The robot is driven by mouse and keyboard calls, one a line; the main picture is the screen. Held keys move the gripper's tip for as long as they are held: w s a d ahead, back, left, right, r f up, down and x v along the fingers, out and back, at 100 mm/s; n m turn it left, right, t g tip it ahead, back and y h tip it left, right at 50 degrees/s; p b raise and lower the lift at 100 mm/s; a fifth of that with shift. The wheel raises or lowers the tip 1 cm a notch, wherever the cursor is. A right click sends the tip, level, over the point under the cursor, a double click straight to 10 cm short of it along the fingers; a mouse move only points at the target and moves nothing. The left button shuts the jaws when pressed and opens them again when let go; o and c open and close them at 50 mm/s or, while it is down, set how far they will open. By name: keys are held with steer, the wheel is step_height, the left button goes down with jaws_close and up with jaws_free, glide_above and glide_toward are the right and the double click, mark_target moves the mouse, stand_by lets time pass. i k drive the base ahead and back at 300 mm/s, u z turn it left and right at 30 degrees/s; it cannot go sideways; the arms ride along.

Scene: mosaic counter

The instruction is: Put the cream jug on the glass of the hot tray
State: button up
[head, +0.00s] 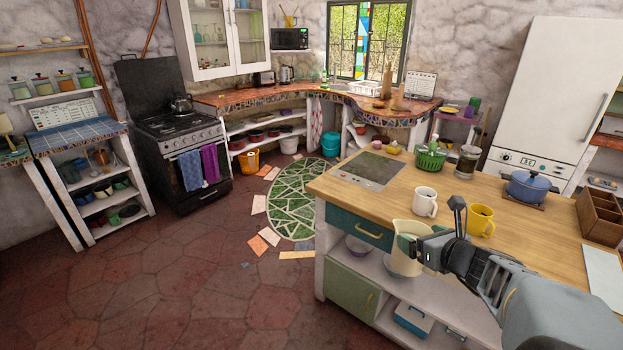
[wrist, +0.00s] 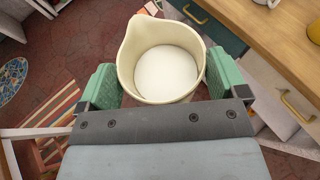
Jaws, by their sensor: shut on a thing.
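My gripper (head: 412,243) is shut on the cream jug (head: 402,262), holding it in the air beside the front of the wooden counter. In the wrist view the jug (wrist: 133,50) is upright between the two green finger pads, its spout toward the upper left. Its inside looks white at the bottom. The hot tray (head: 367,171) is set on the far left part of the counter top, with a dark glass surface and a small panel at its near edge. Its glass looks bare.
A white mug (head: 424,202) and a yellow mug (head: 480,221) stand on the counter (head: 510,207) near my gripper. Clear wood lies between the hot tray and the white mug.

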mark_target(379, 171)
steer(key=u, duration=1.25)
steer(key=i, duration=1.3)
steer(key=z, duration=0.8)
steer(key=i, duration=0.75)
steer(key=z, duration=1.4)
steer(key=i, duration=0.75)
steer(key=z, duration=0.05)
